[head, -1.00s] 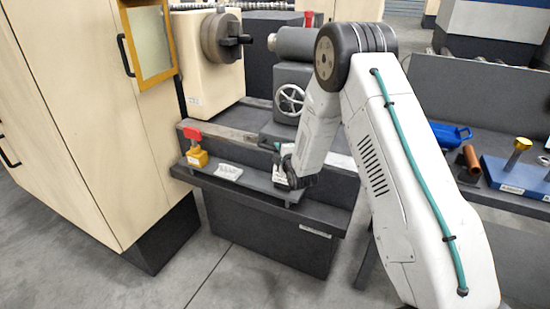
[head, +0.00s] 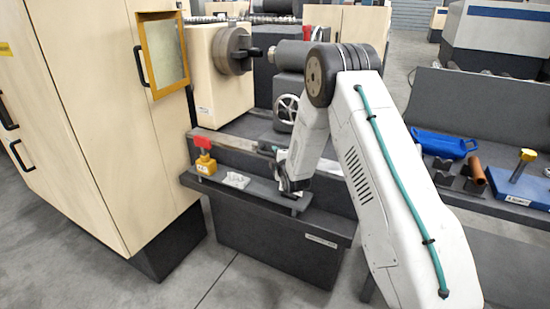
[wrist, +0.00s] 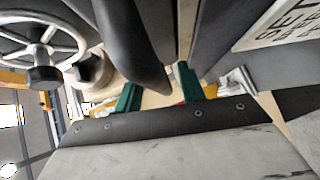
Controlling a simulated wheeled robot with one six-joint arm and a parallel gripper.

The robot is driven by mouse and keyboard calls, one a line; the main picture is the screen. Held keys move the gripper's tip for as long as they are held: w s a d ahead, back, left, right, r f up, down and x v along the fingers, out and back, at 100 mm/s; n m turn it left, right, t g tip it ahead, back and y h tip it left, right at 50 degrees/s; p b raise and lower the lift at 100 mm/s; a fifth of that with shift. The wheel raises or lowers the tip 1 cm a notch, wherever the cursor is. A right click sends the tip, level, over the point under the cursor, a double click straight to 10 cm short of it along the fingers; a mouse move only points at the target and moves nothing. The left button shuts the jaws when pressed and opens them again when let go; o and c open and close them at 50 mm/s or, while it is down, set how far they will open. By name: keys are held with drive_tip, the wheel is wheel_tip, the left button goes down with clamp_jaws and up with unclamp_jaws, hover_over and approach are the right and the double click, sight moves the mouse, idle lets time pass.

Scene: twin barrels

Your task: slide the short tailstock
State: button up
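The tailstock (head: 288,85) is a dark grey block with a thick round barrel and a silver handwheel, on the lathe bed right of the chuck. Its handwheel also fills the upper left of the wrist view (wrist: 45,45). A dark rounded lever (wrist: 135,45) comes down in the wrist view, its end close to my green fingertips. My gripper (wrist: 158,90) has its fingers apart, with the lever end in or just beyond the gap; I cannot tell if they touch. In the head view my wrist is low at the bed's front, and the fingers are mostly hidden.
A cream headstock with a grey chuck (head: 234,50) stands left of the tailstock. A bench at right holds a blue tray (head: 440,143) and a copper cylinder (head: 475,172).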

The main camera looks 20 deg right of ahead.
drive_tip(key=s+r, duration=0.1)
drive_tip(key=s, duration=0.6)
drive_tip(key=shift+s+a, duration=0.25)
drive_tip(key=shift+s, duration=0.1)
